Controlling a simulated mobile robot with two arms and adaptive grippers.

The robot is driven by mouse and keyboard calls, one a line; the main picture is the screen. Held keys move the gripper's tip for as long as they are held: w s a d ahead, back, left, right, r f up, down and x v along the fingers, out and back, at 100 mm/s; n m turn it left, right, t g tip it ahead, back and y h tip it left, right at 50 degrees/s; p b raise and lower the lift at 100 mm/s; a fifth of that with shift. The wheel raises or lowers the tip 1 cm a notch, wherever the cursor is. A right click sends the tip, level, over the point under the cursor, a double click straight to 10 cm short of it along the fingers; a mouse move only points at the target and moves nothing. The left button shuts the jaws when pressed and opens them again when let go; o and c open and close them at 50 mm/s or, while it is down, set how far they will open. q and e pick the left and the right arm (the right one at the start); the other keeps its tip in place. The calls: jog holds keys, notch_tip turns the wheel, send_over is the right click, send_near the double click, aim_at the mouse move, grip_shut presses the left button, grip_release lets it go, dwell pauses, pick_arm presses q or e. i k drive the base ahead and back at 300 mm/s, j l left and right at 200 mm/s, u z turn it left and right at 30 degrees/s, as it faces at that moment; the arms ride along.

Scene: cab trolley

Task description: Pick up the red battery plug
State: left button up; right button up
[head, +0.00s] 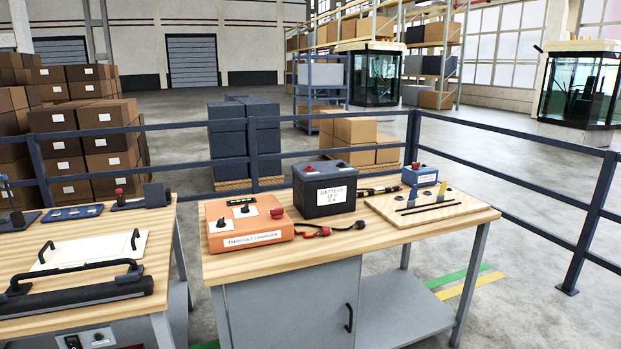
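A red plug (324,231) lies on the right-hand wooden workbench (290,255), between an orange charger (230,233) and a black clip-like end (358,225). I take it to be the battery plug, though it is small in the picture. Other red parts are near: a knob (277,213) on the charger and a cap (337,164) on the battery. Neither of my grippers is in the head view.
A wooden board (410,217) with dark rods lies right of the battery, with a small blue box (420,177) behind it. A left-hand bench (165,255) holds black handles. A blue-grey railing (545,170) runs behind. The bench's front strip is clear.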

aim_at(325, 231)
jog(key=i+l+u, duration=0.3)
jog(key=i+l, duration=0.2)
jog(key=i, duration=0.15)
jog(key=i+l+u, duration=0.35)
jog(key=i+l, duration=0.25)
